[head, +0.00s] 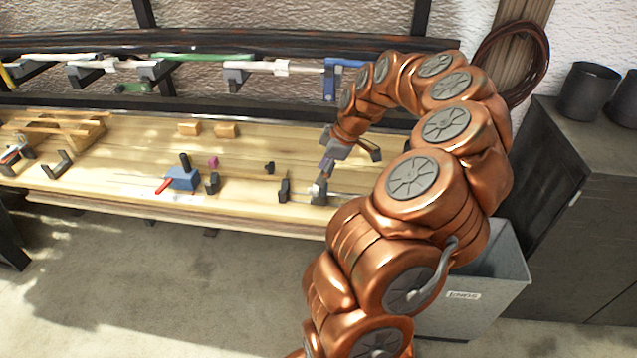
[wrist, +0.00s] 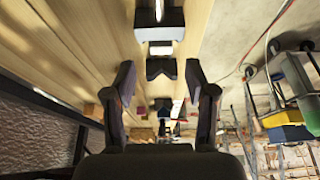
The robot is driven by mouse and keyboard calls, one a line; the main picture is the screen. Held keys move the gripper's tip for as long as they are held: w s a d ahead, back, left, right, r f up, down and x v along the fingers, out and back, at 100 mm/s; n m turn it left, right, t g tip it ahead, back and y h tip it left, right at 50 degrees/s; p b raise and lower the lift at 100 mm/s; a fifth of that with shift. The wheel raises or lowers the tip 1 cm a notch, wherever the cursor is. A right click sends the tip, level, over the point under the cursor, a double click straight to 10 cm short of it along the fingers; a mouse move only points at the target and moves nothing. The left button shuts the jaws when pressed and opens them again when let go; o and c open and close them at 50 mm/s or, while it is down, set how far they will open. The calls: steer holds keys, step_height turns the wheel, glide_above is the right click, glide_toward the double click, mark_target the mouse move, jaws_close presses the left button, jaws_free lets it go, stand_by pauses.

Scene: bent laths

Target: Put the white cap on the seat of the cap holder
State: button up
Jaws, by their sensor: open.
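My gripper (head: 325,172) is low over the front of the wooden bench, pointing down beside a pair of dark brackets. In the wrist view its two dark fingers (wrist: 160,70) are spread apart with nothing held between them. A dark block with a V-shaped notch (wrist: 160,68) shows beyond the fingertips, in line with the gap. A small white piece (head: 317,188) is at the fingertips in the head view; I cannot tell if it is the white cap. I cannot single out the cap holder's seat.
A blue block (head: 182,179) with a red handle and a dark bracket (head: 212,184) are left on the bench. A rail of laths and clamps (head: 280,67) runs above. A grey bin (head: 480,290) stands right, below bench height.

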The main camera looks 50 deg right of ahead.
steer(key=b+v, duration=0.1)
steer(key=v, duration=0.6)
steer(key=shift+r, duration=0.15)
steer(key=a+r+g, duration=0.1)
steer(key=a+r, duration=0.1)
steer(key=a, duration=0.9)
steer(key=a+r+g, duration=0.1)
steer(key=a+r, duration=0.2)
steer(key=a, duration=0.9)
steer(key=s+a+f+m+g+h, duration=0.1)
steer(key=s+a+f+m, duration=0.1)
steer(key=s+a, duration=0.2)
steer(key=s+a+f+m+g, duration=0.1)
steer(key=s+a+f+m, duration=0.1)
steer(key=s, duration=0.7)
steer(key=s+a+f+m+g+h, duration=0.1)
steer(key=s+a+f+m, duration=0.2)
steer(key=s+a, duration=0.3)
steer(key=shift+s+f+h, duration=0.3)
steer(key=shift+s+f, duration=0.25)
